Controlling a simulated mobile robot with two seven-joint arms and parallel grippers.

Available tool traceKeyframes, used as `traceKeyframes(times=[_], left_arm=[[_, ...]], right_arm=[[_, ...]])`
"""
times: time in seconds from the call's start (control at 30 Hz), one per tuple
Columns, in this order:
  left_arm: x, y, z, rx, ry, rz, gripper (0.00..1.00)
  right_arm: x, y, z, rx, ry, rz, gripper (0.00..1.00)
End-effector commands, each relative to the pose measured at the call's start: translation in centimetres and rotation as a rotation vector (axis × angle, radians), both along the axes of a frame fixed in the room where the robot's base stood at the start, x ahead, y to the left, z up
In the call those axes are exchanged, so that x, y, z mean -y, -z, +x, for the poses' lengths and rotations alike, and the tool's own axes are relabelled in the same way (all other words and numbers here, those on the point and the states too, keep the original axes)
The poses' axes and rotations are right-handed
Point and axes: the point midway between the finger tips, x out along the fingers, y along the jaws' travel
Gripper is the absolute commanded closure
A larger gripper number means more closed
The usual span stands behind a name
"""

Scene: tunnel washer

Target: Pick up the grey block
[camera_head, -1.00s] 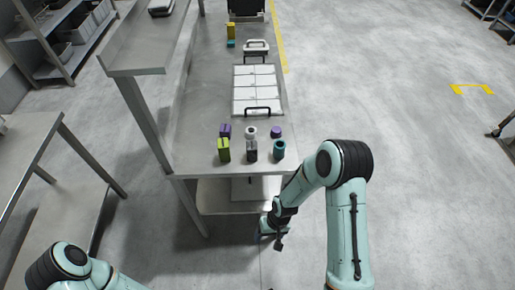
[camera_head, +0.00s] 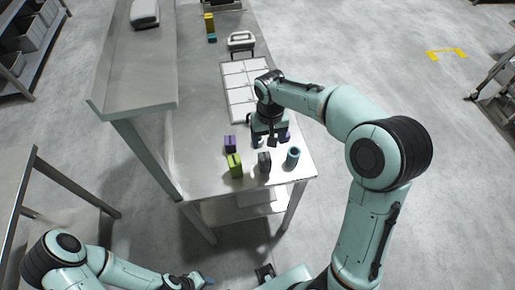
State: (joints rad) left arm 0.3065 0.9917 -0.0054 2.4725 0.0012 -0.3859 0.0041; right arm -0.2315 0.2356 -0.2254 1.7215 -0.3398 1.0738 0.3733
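The grey block (camera_head: 264,163) stands upright near the front end of the steel table, between a green block (camera_head: 235,166) and a teal hollow cylinder (camera_head: 293,157). My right gripper (camera_head: 269,143) hangs over the table just behind the grey block, pointing down. Its fingers look spread with nothing seen between them, and it appears apart from the block. My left gripper (camera_head: 203,281) is low at the bottom of the view, away from the table; its fingers are too small to read.
A purple block (camera_head: 230,144) stands behind the green one. A purple piece (camera_head: 287,136) shows partly beside my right gripper. A white compartment tray (camera_head: 235,92) lies farther back, partly covered by my arm. A raised steel shelf (camera_head: 140,85) runs along the left.

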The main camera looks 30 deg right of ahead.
Motion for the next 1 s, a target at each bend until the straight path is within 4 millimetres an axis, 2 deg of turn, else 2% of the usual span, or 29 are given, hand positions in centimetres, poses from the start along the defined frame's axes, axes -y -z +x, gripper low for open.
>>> traceKeyframes(times=[0.4,0.67,0.9,1.0], left_arm=[[0.0,0.9,-0.6,-0.008,0.0,0.001,0.57],[0.0,0.9,-0.6,-0.008,0.0,0.001,0.57],[0.0,0.8,-0.6,-0.007,-0.001,0.0,0.57],[0.0,0.9,-0.6,-0.007,-0.001,0.0,0.57]], right_arm=[[-0.1,7.0,-0.1,-0.005,0.0,0.0,0.28],[-0.3,8.9,-0.1,-0.005,-0.001,0.0,0.28],[-0.9,12.4,-0.1,-0.005,-0.001,0.0,0.28],[-0.9,13.2,-0.1,-0.004,-0.001,0.001,0.28]])
